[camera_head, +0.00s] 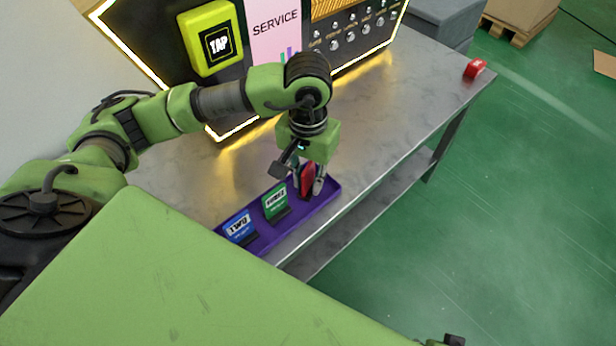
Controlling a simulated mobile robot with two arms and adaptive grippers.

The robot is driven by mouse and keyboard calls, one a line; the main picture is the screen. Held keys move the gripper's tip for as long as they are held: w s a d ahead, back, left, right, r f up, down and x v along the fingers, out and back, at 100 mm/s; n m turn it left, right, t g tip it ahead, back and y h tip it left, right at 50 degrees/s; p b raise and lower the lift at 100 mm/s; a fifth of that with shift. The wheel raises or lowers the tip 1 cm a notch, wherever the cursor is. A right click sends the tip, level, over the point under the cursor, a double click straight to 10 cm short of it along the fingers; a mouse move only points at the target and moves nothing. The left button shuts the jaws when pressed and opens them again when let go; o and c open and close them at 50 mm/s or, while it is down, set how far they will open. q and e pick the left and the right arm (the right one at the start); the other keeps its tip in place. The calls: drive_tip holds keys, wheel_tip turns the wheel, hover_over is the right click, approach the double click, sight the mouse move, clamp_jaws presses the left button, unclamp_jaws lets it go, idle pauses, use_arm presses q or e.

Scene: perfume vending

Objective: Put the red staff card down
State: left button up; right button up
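The red staff card (307,176) stands near the right end of a long purple tray (325,196) on the metal counter. My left gripper (307,182) points down over that end, with its fingertips on either side of the red card. The fingers hide part of the card, and I cannot tell whether they press on it or whether its lower edge rests in the tray. A green card (275,202) and a blue card (239,228) stand tilted in the tray to the left. Only a small dark piece, likely of my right gripper (453,340), shows at the bottom edge.
A lit machine panel with a yellow TAP reader (211,38) and a SERVICE sign (275,24) stands behind my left arm. A small red object (474,69) sits at the counter's far right corner. The counter (400,100) between is clear.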

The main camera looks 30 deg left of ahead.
use_arm(q)
wheel_tip(320, 180, up, 11)
drive_tip(key=shift+f+p, duration=0.1)
drive_tip(key=shift+p, duration=0.4)
drive_tip(key=shift+r, duration=0.65)
use_arm(e)
drive_tip(key=shift+s+f, duration=0.25)
drive_tip(key=shift+f, duration=0.5)
drive_tip(key=shift+s+f, duration=0.2)
drive_tip(key=shift+f, duration=0.6)
drive_tip(key=shift+s+f, duration=0.25)
drive_tip(key=shift+f, duration=0.5)
